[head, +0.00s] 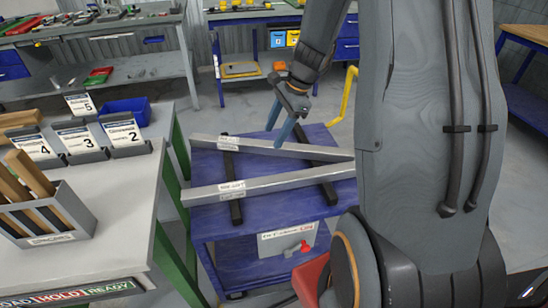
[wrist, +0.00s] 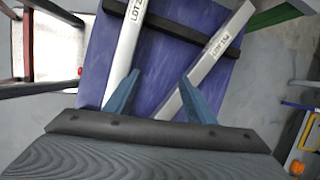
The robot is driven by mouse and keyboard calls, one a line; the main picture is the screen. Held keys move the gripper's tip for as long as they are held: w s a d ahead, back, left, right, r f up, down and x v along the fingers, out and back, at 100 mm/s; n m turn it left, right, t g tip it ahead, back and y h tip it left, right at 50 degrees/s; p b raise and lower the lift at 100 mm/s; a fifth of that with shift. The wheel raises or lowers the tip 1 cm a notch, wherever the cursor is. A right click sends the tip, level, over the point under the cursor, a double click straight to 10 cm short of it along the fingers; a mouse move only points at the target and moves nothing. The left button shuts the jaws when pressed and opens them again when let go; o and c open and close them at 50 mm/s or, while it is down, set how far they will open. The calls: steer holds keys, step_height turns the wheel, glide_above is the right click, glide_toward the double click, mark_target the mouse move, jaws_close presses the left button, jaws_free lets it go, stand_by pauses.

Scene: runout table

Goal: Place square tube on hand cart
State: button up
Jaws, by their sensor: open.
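The hand cart (head: 250,210) is blue and has black crossbars on its deck. Two grey square tubes with white labels lie across the crossbars: a near tube (head: 275,184) and a far tube (head: 290,149). They slant closer together toward the right. My gripper (head: 280,132) is open, with blue fingers pointing down by the far tube. In the wrist view, blue deck shows between the fingertips (wrist: 160,77). The near tube (wrist: 127,45) passes by the left finger and the far tube (wrist: 215,55) by the right finger. I see nothing gripped; contact cannot be told.
A grey bench (head: 125,215) at left holds a bin of wooden bars (head: 50,215), numbered cards and a blue bin (head: 125,110). Workbenches with tools stand behind. A yellow rail (head: 347,95) stands beyond the cart. Grey floor is open between cart and back benches.

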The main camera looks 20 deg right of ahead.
steer(key=s+a+r+n+h, duration=0.2)
steer(key=s+a+n, duration=0.2)
steer(key=s+n, duration=0.5)
steer(key=s+a+r+n+h, duration=0.1)
steer(key=s+a+r+n, duration=0.1)
steer(key=s+a+n, duration=0.3)
steer(key=s+n, duration=0.4)
steer(key=shift+a+n+g+h, duration=0.2)
steer(key=shift+n+g+h, duration=0.1)
steer(key=shift+g+h, duration=0.1)
